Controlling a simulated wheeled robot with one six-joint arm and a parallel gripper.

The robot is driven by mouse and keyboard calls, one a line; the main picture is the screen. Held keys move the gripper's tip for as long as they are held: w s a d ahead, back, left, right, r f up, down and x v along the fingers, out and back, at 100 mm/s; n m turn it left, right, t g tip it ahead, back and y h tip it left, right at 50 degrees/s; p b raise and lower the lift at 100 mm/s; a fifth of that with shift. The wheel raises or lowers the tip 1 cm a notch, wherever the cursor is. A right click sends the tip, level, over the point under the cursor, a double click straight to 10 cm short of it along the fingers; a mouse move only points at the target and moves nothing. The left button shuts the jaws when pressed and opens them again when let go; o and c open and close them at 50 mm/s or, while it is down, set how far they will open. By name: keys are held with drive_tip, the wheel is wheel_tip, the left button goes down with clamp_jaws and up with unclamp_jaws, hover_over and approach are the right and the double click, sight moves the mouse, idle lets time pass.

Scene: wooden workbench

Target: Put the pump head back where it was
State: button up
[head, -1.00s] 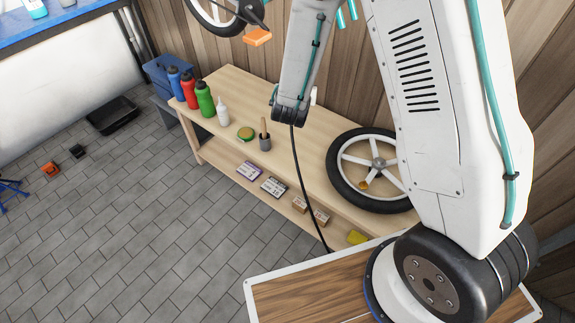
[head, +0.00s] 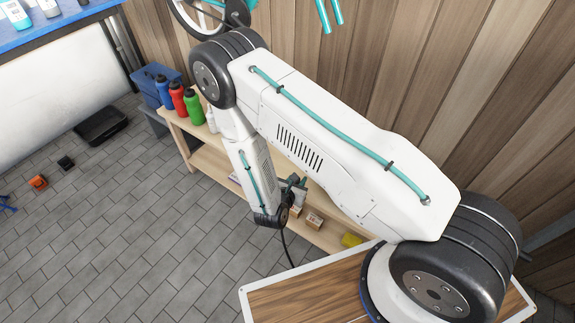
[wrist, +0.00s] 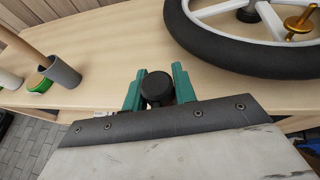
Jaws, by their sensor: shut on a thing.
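In the wrist view my gripper (wrist: 159,72) has its two teal fingers closed on a dark, round-ended piece, which I take to be the pump head (wrist: 157,88). Its lower part is hidden behind the dark bar of my wrist. The pump head cannot be made out there, nor can the hose's far end.
A black-tyred wheel (wrist: 245,45) lies on the bench top with a gold part (wrist: 302,22) on it. Small boxes (head: 314,221) sit on the lower shelf.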

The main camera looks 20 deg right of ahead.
hover_over(288, 168)
drive_tip(key=shift+f, duration=0.55)
wheel_tip(288, 168, down, 4)
drive_tip(key=shift+r, duration=0.2)
drive_tip(key=o, duration=1.1)
drive_tip(key=shift+c, duration=0.2)
